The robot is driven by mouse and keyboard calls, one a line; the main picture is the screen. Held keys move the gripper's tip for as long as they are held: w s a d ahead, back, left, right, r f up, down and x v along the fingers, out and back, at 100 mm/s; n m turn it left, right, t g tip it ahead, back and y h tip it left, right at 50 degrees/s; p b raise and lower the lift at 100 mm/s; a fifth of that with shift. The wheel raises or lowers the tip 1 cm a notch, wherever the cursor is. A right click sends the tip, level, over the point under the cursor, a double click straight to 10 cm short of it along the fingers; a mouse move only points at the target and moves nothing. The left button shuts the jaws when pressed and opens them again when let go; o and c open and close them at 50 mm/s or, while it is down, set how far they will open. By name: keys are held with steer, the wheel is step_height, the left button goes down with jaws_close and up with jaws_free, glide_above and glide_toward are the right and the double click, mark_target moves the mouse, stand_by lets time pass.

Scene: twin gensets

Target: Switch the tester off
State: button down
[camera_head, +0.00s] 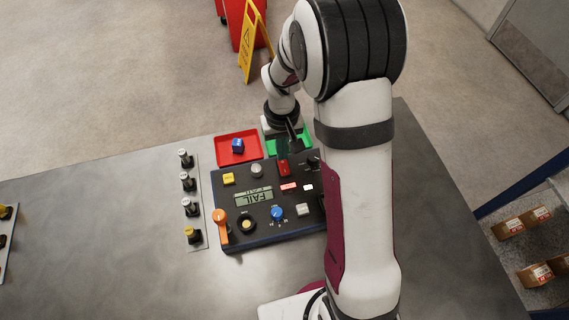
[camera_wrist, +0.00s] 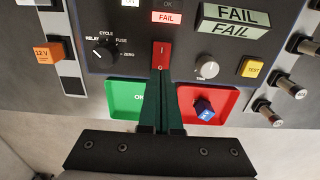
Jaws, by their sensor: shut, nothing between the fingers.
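The tester (camera_head: 240,205) is a dark panel box on the bench; its display (camera_wrist: 240,20) reads FAIL. Its red rocker switch (camera_wrist: 161,52), marked I and O, stands near the panel edge by the trays; it also shows in the head view (camera_head: 284,169). My gripper (camera_wrist: 160,76) is shut and empty, its dark green fingers together. The fingertips are at the O end of the switch in the wrist view; I cannot tell whether they touch it. In the head view my gripper (camera_head: 283,152) is over that panel edge. The FAIL lamp (camera_wrist: 167,17) looks red.
A green tray (camera_wrist: 120,99) and a red tray (camera_wrist: 232,97) holding a blue block (camera_wrist: 204,108) sit beside the tester. A rotary knob (camera_wrist: 104,51), a grey knob (camera_wrist: 206,68) and a yellow TEST button (camera_wrist: 252,68) flank the switch. Several plugs stand on a strip (camera_head: 195,215).

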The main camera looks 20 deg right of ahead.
mark_target(283, 162)
steer(key=shift+f, duration=0.9)
stand_by(0.3)
step_height(283, 162, up, 6)
steer(key=shift+r, duration=0.5)
steer(key=s+a+r+m, duration=0.1)
steer(key=s+r+m, duration=0.1)
steer(key=s, duration=0.6)
steer(key=s+a+r+m+y, duration=0.1)
steer(key=s+r, duration=0.3)
steer(key=s, duration=0.4)
steer(key=s+a+r+m, duration=0.1)
steer(key=s+r+m, duration=0.1)
steer(key=s, duration=0.6)
steer(key=shift+s+a+r+m+y, duration=0.3)
steer(key=shift+a+r+y, duration=0.1)
steer(key=shift+r, duration=0.25)
